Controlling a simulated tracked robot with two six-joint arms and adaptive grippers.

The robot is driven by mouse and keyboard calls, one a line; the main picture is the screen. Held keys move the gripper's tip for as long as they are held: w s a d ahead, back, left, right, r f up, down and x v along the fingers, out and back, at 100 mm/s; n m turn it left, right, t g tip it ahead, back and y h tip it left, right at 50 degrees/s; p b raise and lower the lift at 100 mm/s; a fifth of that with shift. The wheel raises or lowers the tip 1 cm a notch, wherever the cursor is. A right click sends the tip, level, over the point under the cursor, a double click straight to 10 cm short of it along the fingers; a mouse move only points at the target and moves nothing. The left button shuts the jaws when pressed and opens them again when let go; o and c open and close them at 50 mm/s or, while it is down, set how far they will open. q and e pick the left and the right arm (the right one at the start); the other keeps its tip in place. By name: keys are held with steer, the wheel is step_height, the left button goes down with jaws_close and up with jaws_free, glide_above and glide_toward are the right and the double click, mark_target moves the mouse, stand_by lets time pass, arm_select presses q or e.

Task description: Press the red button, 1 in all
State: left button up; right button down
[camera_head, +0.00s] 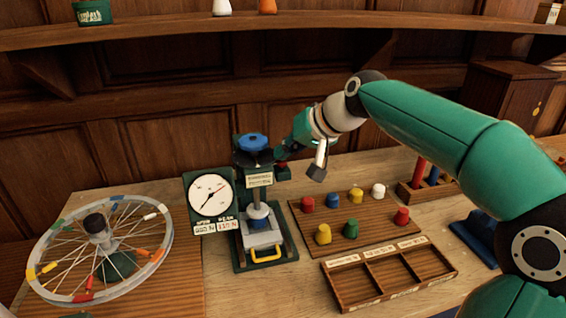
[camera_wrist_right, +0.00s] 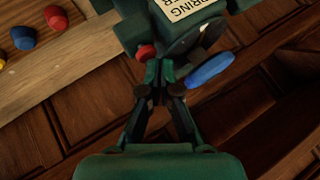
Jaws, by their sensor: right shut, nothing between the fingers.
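The red button (camera_head: 283,164) is a small red knob on a dark green box at the right side of a green press labelled as a spring tester (camera_head: 260,180). In the right wrist view the red button (camera_wrist_right: 146,52) shows just beyond and to the left of the fingertips. My right gripper (camera_head: 284,154) is shut and empty, with its tips (camera_wrist_right: 161,72) close to the button and partly in front of it. I cannot tell whether they touch it. My left gripper is not in view.
A white dial gauge (camera_head: 209,196) stands left of the press, and a spoked wheel (camera_head: 100,245) further left. A wooden board with several coloured knobs (camera_head: 335,222) and an empty compartment tray (camera_head: 390,272) are at the right. A shelf (camera_head: 330,22) runs along the back wall.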

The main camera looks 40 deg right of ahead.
mark_target(284, 163)
steer(key=shift+f+b, duration=0.35)
steer(key=shift+f, duration=0.2)
stand_by(0.4)
steer(key=shift+a+r, duration=0.1)
steer(key=shift+w+r+p, duration=0.1)
steer(key=shift+r+p, duration=0.65)
steer(key=shift+a+r, duration=0.1)
steer(key=shift+r, duration=0.1)
steer(key=shift+f, duration=0.1)
step_height(284, 163, up, 5)
steer(key=p, duration=0.4)
steer(key=shift+p, duration=0.35)
